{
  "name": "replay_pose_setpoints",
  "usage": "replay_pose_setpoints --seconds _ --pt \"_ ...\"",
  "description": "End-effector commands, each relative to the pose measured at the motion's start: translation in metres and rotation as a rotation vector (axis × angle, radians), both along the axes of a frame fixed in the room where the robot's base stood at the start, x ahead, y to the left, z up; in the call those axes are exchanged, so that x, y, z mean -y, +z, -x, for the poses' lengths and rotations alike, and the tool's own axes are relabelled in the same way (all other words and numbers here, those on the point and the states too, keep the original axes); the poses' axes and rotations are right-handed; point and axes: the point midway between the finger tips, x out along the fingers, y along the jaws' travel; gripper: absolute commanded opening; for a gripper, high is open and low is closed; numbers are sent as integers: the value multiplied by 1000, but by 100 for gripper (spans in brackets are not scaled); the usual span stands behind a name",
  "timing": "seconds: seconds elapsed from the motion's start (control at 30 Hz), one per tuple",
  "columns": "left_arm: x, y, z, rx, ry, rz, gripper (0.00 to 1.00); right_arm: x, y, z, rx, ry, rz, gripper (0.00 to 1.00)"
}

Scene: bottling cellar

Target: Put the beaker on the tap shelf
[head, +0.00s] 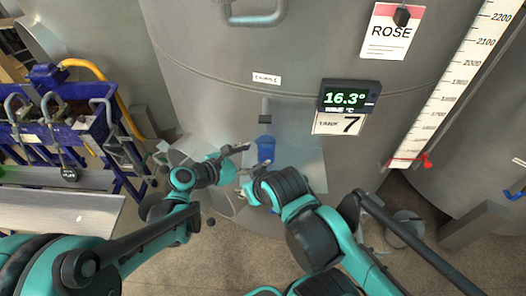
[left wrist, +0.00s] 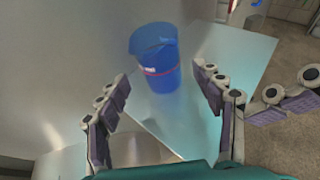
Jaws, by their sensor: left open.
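The blue beaker (head: 265,149) appears upright on the pale metal tap shelf (head: 305,165), below the sample tap (head: 265,110) on the tank front. In the left wrist view the beaker (left wrist: 155,58) has a thin red band and appears just ahead of my open fingers. The shelf (left wrist: 235,60) shows beneath and to the right of it. My left gripper (head: 241,158) is open and empty, left of the beaker and apart from it. My right gripper (head: 248,182) is close below the left one. Whether its fingers are open is unclear.
The steel tank (head: 215,60) fills the background, with a lit temperature display (head: 348,97) right of the tap. A blue rack (head: 100,135) with hoses stands at the left, near a pale bench (head: 60,211).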

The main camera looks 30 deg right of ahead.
Motion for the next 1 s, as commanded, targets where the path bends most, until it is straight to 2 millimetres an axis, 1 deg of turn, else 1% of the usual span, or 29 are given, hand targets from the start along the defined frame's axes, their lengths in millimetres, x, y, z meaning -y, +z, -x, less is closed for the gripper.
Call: replay_pose_setpoints --seconds 0.03,0.1,0.2,0.3,0.43,0.67,0.77,0.87,0.97,1.0 --pt "-12 6 3 0 2 0 68 0 2 0 0 0 0 40" --pt "-26 12 5 -1 3 0 68 0 3 0 0 0 0 40" --pt "-42 18 10 0 2 0 68 0 4 0 0 0 0 40" --pt "-53 23 12 1 2 0 68 0 5 0 0 0 0 40" --pt "-60 26 15 0 0 0 68 0 6 0 0 0 0 40" --pt "-61 26 15 1 -2 0 68 0 5 0 0 0 0 40" --pt "-69 27 14 48 -6 -33 68 0 5 0 0 0 0 40" --pt "-95 29 13 202 -31 -150 68 0 5 0 0 0 0 40" --pt "-143 29 15 451 -103 -367 68 0 5 0 0 0 0 40" --pt "-166 29 18 559 -148 -474 68 0 5 0 0 0 0 40"
